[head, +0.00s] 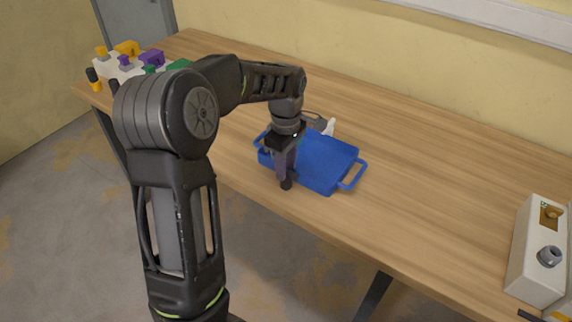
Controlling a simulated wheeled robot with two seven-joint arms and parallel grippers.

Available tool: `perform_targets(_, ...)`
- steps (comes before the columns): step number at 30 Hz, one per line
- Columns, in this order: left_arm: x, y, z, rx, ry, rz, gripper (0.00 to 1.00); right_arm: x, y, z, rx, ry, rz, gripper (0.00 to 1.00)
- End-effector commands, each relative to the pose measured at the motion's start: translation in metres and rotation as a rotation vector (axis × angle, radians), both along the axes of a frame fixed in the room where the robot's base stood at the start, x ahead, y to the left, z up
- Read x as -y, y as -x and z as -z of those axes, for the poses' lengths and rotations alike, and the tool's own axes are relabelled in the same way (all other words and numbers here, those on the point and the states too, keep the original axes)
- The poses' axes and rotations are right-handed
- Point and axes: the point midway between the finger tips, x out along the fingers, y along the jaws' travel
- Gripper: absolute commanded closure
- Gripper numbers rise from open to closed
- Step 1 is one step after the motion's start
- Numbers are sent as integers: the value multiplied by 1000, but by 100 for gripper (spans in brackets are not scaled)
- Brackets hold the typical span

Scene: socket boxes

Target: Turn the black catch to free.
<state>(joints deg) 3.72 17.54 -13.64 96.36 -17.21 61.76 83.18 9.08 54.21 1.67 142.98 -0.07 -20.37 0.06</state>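My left gripper (286,172) points down at the front left part of a blue tray-like box (328,163) on the table. The arm and hand hide that corner of the box. I cannot tell whether its fingers are open or shut, or whether they hold anything. A white socket box (527,262) with a grey round fitting (550,257) and a brass-coloured socket (550,215) stands at the right edge of the view. A small dark piece (530,315) shows below it. I cannot make out for certain which part is the black catch. My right gripper is not in view.
The wooden table (430,180) is clear between the blue box and the white socket box. A white object (329,128) lies behind the blue box. At the far left stands a white box with yellow, purple, green and black plugs (152,58). A wall runs behind the table.

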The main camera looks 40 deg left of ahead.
Motion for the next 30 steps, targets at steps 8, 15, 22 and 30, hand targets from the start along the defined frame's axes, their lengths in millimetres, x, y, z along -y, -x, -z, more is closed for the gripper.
perform_targets(8,0,-1,-6,2,0,1,67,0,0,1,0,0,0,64)
perform_targets(15,0,-1,-40,4,0,1,67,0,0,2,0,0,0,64)
perform_targets(22,0,0,-72,2,0,0,67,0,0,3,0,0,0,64)
perform_targets(30,0,0,-78,0,0,0,67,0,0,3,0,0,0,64)
